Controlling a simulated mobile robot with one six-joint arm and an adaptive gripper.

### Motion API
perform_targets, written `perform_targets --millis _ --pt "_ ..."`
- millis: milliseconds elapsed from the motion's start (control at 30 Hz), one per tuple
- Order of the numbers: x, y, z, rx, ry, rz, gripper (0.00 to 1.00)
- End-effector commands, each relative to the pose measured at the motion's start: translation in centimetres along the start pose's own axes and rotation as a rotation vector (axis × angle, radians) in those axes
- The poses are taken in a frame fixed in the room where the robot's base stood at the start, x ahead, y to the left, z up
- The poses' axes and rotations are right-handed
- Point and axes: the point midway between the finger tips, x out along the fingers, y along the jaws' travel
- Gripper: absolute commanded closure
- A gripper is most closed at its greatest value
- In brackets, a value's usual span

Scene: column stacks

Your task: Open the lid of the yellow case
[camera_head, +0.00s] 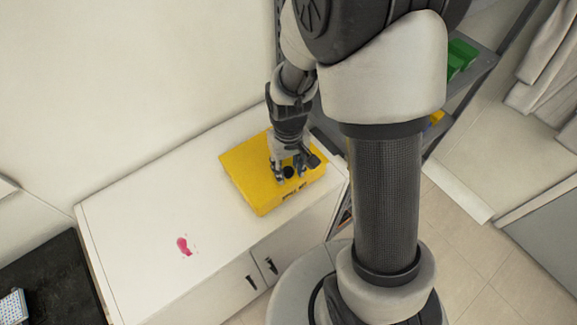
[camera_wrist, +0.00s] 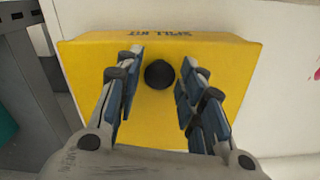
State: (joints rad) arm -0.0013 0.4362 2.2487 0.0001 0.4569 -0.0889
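The yellow case (camera_head: 243,166) sits on the white cabinet top, and its lid looks shut. In the wrist view the yellow case (camera_wrist: 225,62) fills the middle, with dark "SPILL KIT" lettering along one edge. A round black knob (camera_wrist: 160,74) stands on the lid; it also shows in the head view (camera_head: 288,172). My gripper (camera_head: 290,169) points down over the lid. In the wrist view my gripper (camera_wrist: 162,57) is open, with its fingers on both sides of the knob and a gap to each side. Whether the fingertips touch the lid cannot be told.
The white cabinet top (camera_head: 140,220) is mostly clear left of the case, apart from a pink-red stain (camera_head: 184,245). A wall runs behind it. A grey shelf rack with green bins (camera_head: 460,58) stands to the right. A dark surface (camera_head: 55,285) lies at lower left.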

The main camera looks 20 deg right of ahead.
Motion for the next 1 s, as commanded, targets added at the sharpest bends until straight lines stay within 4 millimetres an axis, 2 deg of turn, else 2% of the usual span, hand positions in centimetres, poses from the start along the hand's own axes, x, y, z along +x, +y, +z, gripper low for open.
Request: perform_targets --millis 33,500,833,1000 --pt "-0.01 0.00 -0.01 0.000 0.000 0.000 0.70" --pt "-0.02 0.00 -0.02 0.000 0.000 0.000 1.00" --pt "-0.11 -0.01 -0.05 0.000 -0.002 0.001 1.00" --pt "-0.88 -0.08 -0.25 -0.001 -0.031 0.007 1.00"
